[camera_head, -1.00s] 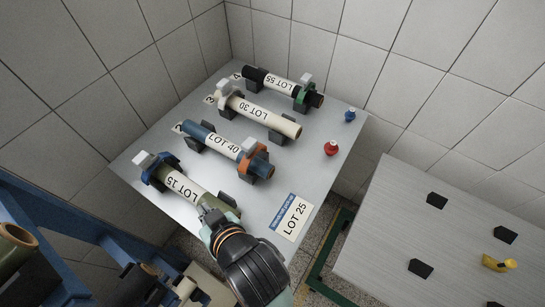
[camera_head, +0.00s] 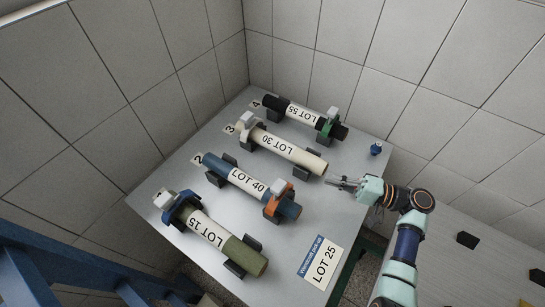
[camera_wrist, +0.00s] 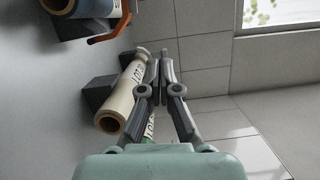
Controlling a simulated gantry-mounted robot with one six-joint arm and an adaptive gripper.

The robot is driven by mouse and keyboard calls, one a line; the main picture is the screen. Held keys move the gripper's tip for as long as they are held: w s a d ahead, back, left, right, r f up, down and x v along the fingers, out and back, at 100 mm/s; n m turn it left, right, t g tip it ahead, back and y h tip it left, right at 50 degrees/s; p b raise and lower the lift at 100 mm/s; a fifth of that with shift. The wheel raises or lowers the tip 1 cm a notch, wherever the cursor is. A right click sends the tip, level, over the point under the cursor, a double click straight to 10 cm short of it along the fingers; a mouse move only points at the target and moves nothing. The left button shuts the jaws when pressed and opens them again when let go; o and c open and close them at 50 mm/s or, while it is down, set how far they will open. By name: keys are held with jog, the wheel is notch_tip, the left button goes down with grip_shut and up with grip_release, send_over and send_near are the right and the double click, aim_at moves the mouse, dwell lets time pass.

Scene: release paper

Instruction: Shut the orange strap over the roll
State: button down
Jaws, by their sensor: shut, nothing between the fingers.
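The orange strap (camera_head: 279,202) is at the right end of the blue roll marked LOT 40 (camera_head: 236,178). In the wrist view the orange strap (camera_wrist: 112,30) shows as a thin curved band standing out from the blue roll (camera_wrist: 62,20); its exact closure cannot be told. My gripper (camera_head: 331,181) is shut and empty. It is to the right of the strap, near the right end of the cream LOT 30 roll (camera_head: 290,152), apart from the strap. In the wrist view my gripper (camera_wrist: 160,56) points along the cream roll (camera_wrist: 122,100).
The black LOT 55 roll (camera_head: 300,114) lies behind, and the olive LOT 15 roll (camera_head: 215,235) in front. A blue knob (camera_head: 376,149) is near the panel's right edge. A LOT 25 card (camera_head: 320,262) lies at the front right. Bare panel separates the rolls.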

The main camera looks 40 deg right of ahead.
aim_at(281, 189)
jog(key=w+a, duration=0.2)
jog(key=w+a+p, duration=0.1)
jog(key=w+a, duration=0.1)
jog(key=a, duration=0.1)
jog(key=w+a, duration=0.2)
jog(key=w, duration=0.1)
jog(key=shift+a+r+p, duration=0.3)
jog(key=shift+a, duration=0.05)
jog(key=shift+s+a, duration=0.1)
jog(key=shift+a, duration=0.35)
jog(key=shift+s+a+f+n, duration=0.2)
jog(key=shift+s+a+n, duration=0.05)
jog(key=shift+a+n, duration=0.55)
jog(key=shift+d, duration=0.1)
